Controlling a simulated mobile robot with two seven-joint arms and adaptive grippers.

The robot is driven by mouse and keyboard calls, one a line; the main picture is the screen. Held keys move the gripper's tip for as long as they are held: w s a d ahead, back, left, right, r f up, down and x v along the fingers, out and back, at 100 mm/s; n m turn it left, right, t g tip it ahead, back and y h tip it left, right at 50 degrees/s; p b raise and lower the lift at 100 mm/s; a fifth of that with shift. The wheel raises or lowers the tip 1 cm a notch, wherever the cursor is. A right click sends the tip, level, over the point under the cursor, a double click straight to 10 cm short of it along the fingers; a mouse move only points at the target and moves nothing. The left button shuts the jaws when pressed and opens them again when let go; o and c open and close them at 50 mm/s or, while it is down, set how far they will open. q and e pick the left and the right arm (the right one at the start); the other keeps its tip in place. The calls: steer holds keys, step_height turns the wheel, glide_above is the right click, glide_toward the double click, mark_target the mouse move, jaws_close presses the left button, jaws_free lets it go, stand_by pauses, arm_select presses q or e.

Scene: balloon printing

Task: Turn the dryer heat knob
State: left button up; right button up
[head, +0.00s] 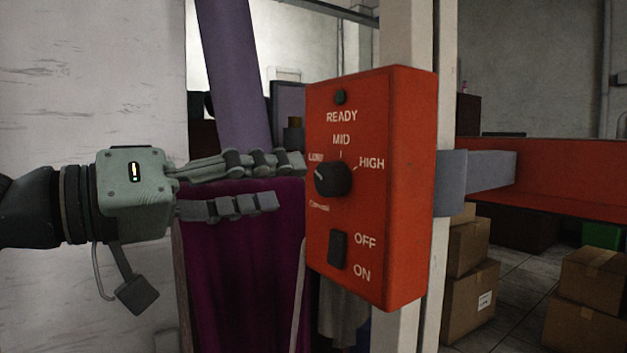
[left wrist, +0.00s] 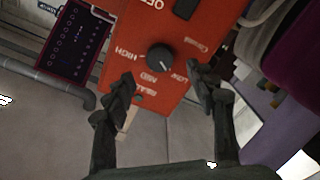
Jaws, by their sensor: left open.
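The dryer heat knob (head: 333,179) is a round black dial on a red control box (head: 400,200), with LOW, MID and HIGH around it. Its white mark points left, roughly towards the LOW side. My left gripper (head: 290,182) is open just left of the knob, its fingers pointing right at it. In the left wrist view, the knob (left wrist: 160,58) shows between and beyond the two open fingertips (left wrist: 162,80), with a gap on each side. I see no clear contact with the knob. My right gripper is not in view.
A black OFF/ON switch (head: 338,250) sits below the knob, and a small dark READY lamp (head: 340,97) above it. The box is mounted by a grey bracket (head: 475,177) beside a pale post. Purple cloth (head: 240,260) hangs behind my gripper. Cardboard boxes (head: 585,285) stand at right.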

mark_target(324, 180)
arm_select(q)
steer(key=x, duration=0.6)
steer(key=shift+d, duration=0.1)
steer(key=shift+c, duration=0.2)
steer(key=c, duration=1.1)
